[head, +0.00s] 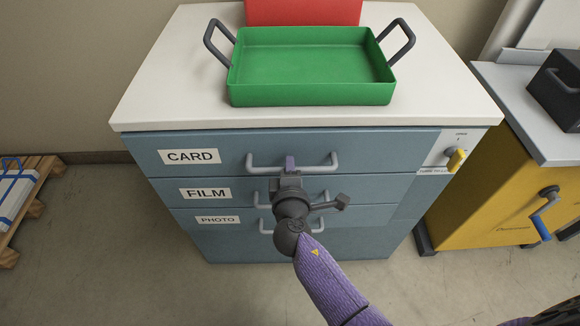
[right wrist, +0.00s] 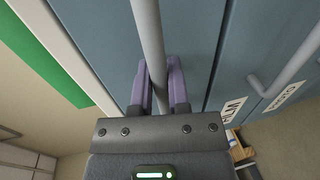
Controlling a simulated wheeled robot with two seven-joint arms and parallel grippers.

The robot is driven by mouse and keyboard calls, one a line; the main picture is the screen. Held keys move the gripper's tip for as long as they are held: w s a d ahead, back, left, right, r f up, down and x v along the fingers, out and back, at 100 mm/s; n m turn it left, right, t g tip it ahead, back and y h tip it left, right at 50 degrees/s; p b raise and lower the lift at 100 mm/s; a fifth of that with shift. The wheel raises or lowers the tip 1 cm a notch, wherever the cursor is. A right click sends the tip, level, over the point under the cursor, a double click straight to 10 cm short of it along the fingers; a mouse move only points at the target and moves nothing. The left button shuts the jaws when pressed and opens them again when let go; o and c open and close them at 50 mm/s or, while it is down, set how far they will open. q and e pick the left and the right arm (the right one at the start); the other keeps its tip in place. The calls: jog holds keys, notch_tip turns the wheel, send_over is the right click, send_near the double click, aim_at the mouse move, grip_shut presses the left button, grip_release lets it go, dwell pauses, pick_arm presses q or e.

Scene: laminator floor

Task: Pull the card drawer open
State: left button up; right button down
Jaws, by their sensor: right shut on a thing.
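The card drawer (head: 220,146) is the top blue drawer of the cabinet, labelled CARD. Its front looks flush with the cabinet, with no gap visible. Its grey bar handle (head: 322,164) runs across the front. My right gripper (head: 290,163) is shut on the middle of this handle. In the right wrist view the purple fingers of my right gripper (right wrist: 162,82) lie on both sides of the handle bar (right wrist: 147,28). My left gripper is in neither view.
The film drawer (head: 240,190) and photo drawer (head: 245,218) sit below. A green tray (head: 310,94) stands on the white top (head: 170,95). A yellow unit with a blue-handled crank (head: 542,227) stands right.

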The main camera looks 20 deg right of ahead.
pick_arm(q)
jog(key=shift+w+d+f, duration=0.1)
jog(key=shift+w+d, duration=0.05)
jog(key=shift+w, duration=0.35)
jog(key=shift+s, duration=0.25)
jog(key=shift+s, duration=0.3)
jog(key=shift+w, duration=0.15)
pick_arm(e)
jog(key=shift+f, duration=0.1)
